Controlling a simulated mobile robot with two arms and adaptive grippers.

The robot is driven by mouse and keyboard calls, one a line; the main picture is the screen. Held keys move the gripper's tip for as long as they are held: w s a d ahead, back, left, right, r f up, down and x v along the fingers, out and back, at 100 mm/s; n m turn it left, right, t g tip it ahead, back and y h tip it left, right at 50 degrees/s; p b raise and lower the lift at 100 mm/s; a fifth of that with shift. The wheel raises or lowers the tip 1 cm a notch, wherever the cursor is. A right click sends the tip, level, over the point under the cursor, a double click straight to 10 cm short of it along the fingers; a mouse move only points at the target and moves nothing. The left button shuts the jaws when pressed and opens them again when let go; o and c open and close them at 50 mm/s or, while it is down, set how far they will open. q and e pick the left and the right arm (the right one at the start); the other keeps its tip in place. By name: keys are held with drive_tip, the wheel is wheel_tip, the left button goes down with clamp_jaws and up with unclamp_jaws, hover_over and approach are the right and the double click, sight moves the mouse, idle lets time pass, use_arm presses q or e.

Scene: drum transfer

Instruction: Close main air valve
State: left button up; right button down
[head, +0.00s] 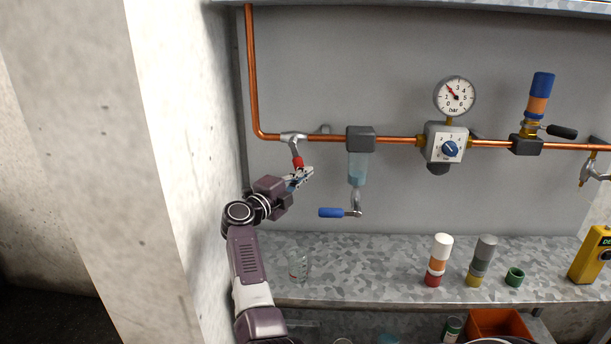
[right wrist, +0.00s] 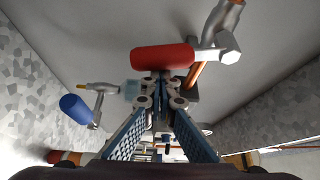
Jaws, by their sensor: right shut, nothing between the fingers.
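The valve with a red handle (head: 298,162) sits at the left of the copper pipe, its body (head: 292,137) grey metal. The handle hangs down from the pipe, slightly tilted. My right gripper (head: 304,175) is just below the red handle, its fingers shut and empty. In the right wrist view the red handle (right wrist: 162,57) lies crosswise just beyond the fingertips (right wrist: 160,98); I cannot tell whether they touch. The lever joins a metal valve part at the right there. My left gripper is not in view.
A filter bowl (head: 357,168) with a blue-handled drain (head: 331,212) hangs to the right. Farther right are a regulator (head: 446,143), a gauge (head: 454,96) and a black-handled valve (head: 561,131). A beaker (head: 298,263) and several bottles stand on the metal shelf (head: 370,262). A concrete pillar (head: 185,130) stands left.

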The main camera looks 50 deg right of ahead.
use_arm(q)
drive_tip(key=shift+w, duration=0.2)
use_arm(e)
drive_tip(key=shift+w+a+f+m+y, duration=0.3)
drive_tip(key=shift+w+m+y, duration=0.1)
drive_tip(key=shift+w+m, duration=0.1)
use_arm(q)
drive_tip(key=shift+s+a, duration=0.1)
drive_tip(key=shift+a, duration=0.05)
use_arm(e)
drive_tip(key=shift+s, duration=0.1)
